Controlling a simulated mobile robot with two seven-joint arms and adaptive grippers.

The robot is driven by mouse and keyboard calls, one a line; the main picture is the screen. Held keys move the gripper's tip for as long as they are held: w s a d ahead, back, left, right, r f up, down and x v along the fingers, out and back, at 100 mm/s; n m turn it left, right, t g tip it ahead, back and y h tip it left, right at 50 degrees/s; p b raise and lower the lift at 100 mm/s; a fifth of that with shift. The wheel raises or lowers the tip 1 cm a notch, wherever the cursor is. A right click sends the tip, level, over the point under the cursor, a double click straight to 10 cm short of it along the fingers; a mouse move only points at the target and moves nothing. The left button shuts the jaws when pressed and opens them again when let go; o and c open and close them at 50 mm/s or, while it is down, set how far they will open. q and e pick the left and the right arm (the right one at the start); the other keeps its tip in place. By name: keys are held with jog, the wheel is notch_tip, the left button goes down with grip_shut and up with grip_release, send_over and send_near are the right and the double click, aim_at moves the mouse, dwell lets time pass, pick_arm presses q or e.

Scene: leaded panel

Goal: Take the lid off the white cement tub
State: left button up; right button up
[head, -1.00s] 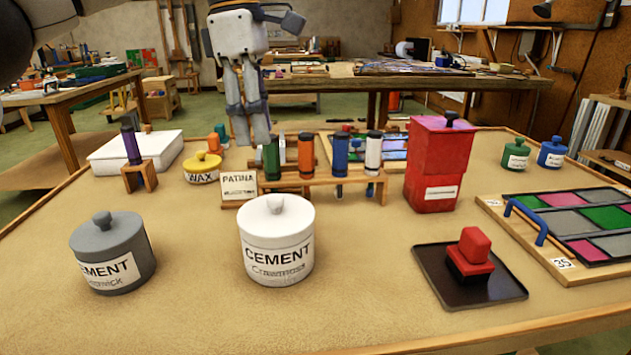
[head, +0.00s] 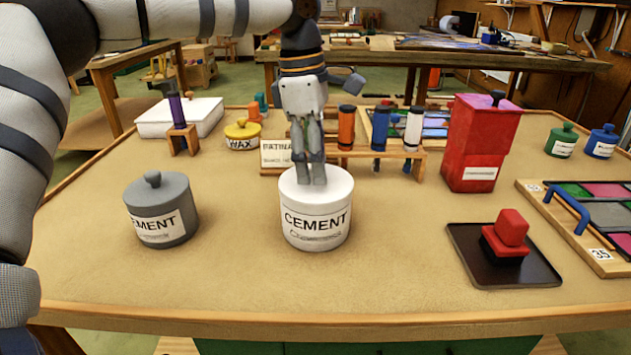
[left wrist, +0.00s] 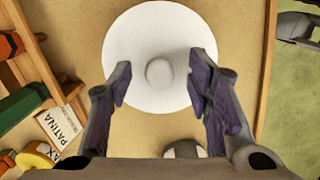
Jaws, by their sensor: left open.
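The white cement tub (head: 316,222) stands upright on the bench, with its label facing me. Its white lid (left wrist: 160,88) is on, with a round knob (left wrist: 159,73) at the centre. In the head view the knob is hidden behind my left gripper (head: 312,182). The left gripper points down over the lid and is open. In the left wrist view its two fingers (left wrist: 159,85) lie on either side of the knob, apart from it. I cannot tell how far the fingertips are above the lid. My right gripper is not in view.
A grey cement tub (head: 162,212) stands left of the white one. Behind are a wooden rack (head: 400,165) of tubes and a yellow wax pot (head: 242,134). A red canister (head: 473,145) and dark tray (head: 478,262) are on the right. The bench front is clear.

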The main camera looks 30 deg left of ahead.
pick_arm(q)
grip_shut()
